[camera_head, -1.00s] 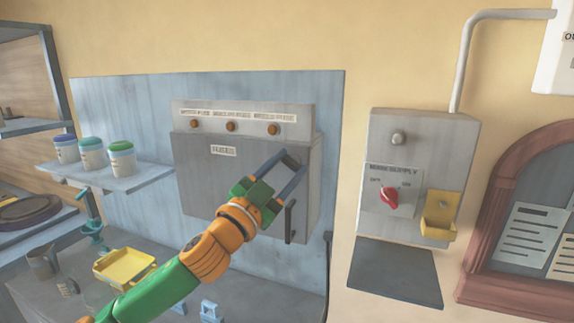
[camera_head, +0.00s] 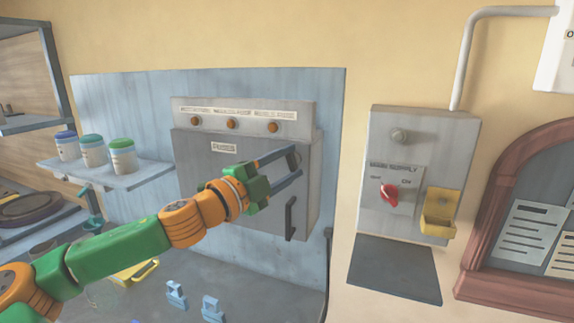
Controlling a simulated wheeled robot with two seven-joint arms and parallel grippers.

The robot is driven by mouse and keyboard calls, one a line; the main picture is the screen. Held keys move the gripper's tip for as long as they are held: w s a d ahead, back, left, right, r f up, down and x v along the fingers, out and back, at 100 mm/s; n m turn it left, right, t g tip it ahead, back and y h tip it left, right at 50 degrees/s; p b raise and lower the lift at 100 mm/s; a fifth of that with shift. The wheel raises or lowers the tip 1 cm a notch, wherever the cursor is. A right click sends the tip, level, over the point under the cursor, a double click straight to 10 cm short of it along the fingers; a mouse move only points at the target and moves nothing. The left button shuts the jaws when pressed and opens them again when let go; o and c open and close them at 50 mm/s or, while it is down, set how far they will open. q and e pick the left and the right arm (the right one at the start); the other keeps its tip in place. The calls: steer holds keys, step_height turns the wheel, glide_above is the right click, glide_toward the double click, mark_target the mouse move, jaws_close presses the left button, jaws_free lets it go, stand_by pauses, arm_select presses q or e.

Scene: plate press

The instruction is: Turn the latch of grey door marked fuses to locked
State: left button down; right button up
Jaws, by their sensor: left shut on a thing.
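The grey door (camera_head: 208,172) marked FUSES is the front of a grey box on the blue back panel, and it looks closed. A dark upright handle (camera_head: 290,218) is on its right side. My left gripper (camera_head: 296,161) is at the door's upper right edge, above the handle. Its two fingers are shut on the small latch there, which they mostly hide. I cannot read the latch's angle or any locked mark. My right gripper is not in view.
Orange knobs (camera_head: 231,124) line the box top. Right of it is a grey switch box with a red knob (camera_head: 389,193) and a yellow holder (camera_head: 439,212). Jars (camera_head: 93,151) stand on a shelf at left. Light blue pieces (camera_head: 211,308) are on the bench below.

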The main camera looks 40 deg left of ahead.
arm_select(q)
steer(key=shift+r+m+g+p, duration=0.35)
steer(key=shift+m+g+p, duration=0.1)
steer(key=shift+m, duration=0.55)
steer(key=shift+m+p, duration=0.5)
steer(key=shift+m, duration=0.2)
steer(key=shift+g, duration=0.25)
steer(key=shift+c, duration=2.2)
jaws_free()
steer(key=shift+o, duration=0.6)
steer(key=shift+w+a+f, duration=0.1)
steer(key=shift+w+f, duration=0.05)
steer(key=shift+f, duration=0.1)
